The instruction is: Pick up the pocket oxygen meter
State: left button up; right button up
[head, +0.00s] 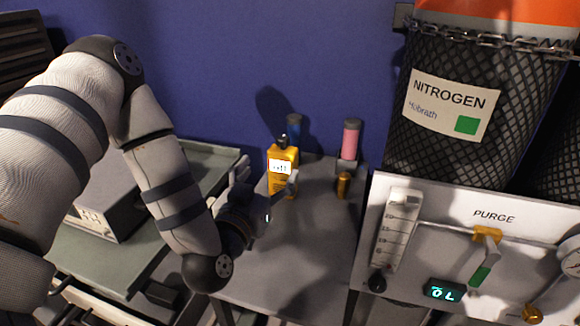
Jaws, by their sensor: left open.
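The pocket oxygen meter (282,157) is a small yellow device with a lit white display. It stands upright on a grey table (310,245), near its back left part. My left gripper (281,183) is open at the meter's lower front, with a finger in front of its lower right side. I cannot tell whether the fingers touch it. The other finger is hard to make out. My right gripper is not in view.
A blue cylinder (295,126) stands behind the meter. A pink cylinder (350,141) and a small brass-coloured piece (343,186) stand to its right. A purge panel (455,210) and netted nitrogen cylinder (460,60) border the right. The table's front is clear.

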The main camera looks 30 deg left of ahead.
aim_at(280, 157)
pick_arm(q)
jog(key=x, duration=0.8)
jog(key=shift+w+d+r+b, duration=0.1)
jog(key=shift+d+b, duration=0.15)
jog(key=shift+b, duration=0.05)
jog(key=shift+r, duration=0.1)
grip_shut()
